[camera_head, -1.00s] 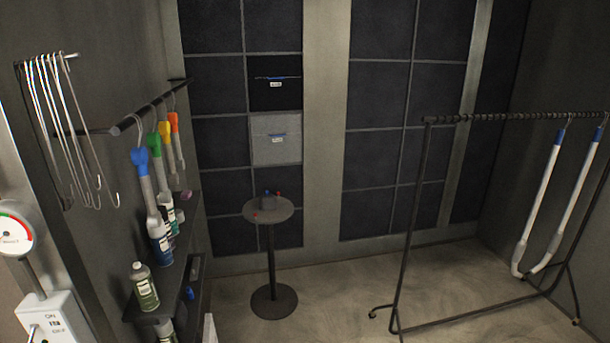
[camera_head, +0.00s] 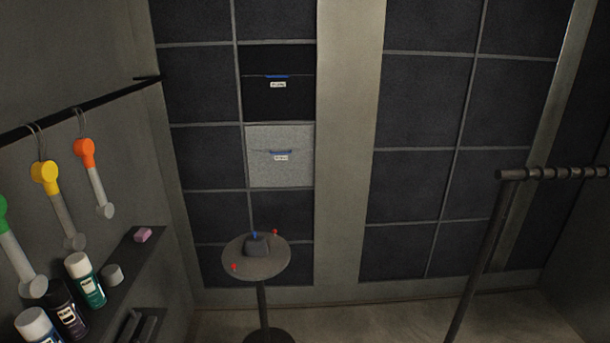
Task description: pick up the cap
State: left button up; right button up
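I cannot tell for sure which thing is the cap. A small grey round piece (camera_head: 113,274) sits on the wall shelf at the left, beside a white-topped green bottle (camera_head: 86,280). A dark grey lump (camera_head: 257,246) with a small blue piece (camera_head: 254,235) on top stands on the round table (camera_head: 243,271). Two small red pieces lie on the same table, one at the front left (camera_head: 234,267) and one at the back right (camera_head: 275,232). Neither of my grippers is in view.
More bottles (camera_head: 66,310) and a pink block (camera_head: 143,235) stand on the shelf. Tools with orange (camera_head: 84,150), yellow (camera_head: 44,172) and green tops hang from a wall rail. A clothes rack (camera_head: 490,235) stands at the right. Floor (camera_head: 370,322) shows between table and rack.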

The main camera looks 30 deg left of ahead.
aim_at(112, 276)
jog(key=u, duration=0.4)
jog(key=i, duration=1.4)
jog(key=u, duration=1.8)
jog(key=i, duration=0.85)
jog(key=u, duration=0.65)
